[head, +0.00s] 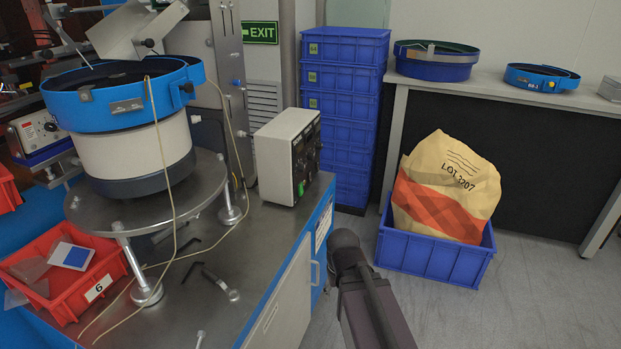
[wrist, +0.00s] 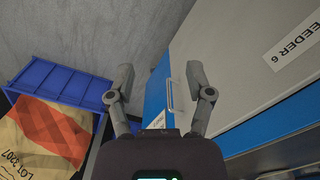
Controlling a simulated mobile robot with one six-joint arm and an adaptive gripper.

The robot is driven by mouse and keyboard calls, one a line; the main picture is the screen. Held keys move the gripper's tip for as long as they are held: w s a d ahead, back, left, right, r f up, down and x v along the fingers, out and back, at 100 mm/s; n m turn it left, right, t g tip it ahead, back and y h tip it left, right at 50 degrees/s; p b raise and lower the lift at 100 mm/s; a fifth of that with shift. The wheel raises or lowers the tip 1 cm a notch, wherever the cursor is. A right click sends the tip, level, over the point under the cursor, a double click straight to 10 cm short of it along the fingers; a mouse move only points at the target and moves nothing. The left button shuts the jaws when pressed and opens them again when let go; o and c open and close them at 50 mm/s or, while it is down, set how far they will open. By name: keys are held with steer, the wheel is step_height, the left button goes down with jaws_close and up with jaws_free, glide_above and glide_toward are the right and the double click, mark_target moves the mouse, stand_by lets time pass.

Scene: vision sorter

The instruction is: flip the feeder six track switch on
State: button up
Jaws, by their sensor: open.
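The control box (head: 288,155) is a pale grey box with a dark panel of knobs and switches. It stands on the steel cabinet top, beside the bowl feeder (head: 130,120). Its panel faces right and is seen at a steep angle, so I cannot tell which part is the track switch or how it is set. In the wrist view my gripper (wrist: 160,72) is open with nothing between its fingers. Behind the fingers is a cabinet side (wrist: 238,75) with a FEEDER 6 label (wrist: 295,42) and a handle (wrist: 170,95). The control box does not show there.
A red bin (head: 68,300) marked 6 and loose tools lie on the steel top (head: 270,215). Stacked blue crates (head: 345,75) stand behind. A blue crate (head: 430,258) with a LOT 3207 sack (head: 447,185) sits on the floor at right. The floor between is mostly clear.

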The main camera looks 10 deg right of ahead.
steer(key=shift+w, duration=0.1)
steer(key=c, duration=0.7)
steer(key=shift+w+a+f, duration=0.1)
steer(key=shift+w+a, duration=0.05)
steer(key=shift+w, duration=0.1)
jaws_close()
steer(key=w+a+r+m+t+y+b, duration=0.1)
steer(key=w+a+m+t+y+b, duration=0.2)
steer(key=w, duration=0.6)
steer(key=w+r+m+t+y+b, duration=0.1)
steer(key=w+t+y+b, duration=0.15)
steer(key=w+t, duration=0.45)
steer(key=w+d+r+m+t+b, duration=0.1)
steer(key=w+d+r+m+t, duration=0.2)
steer(key=w+d+m, duration=0.2)
steer(key=w+d+r+m+t+h+b, duration=0.1)
steer(key=w+d+m, duration=0.4)
steer(key=w, duration=0.5)
steer(key=shift+w+d+r+t+b, duration=0.4)
steer(key=shift+d+r+t+b, duration=0.2)
steer(key=shift+r+t, duration=0.65)
steer(key=shift+a, duration=0.1)
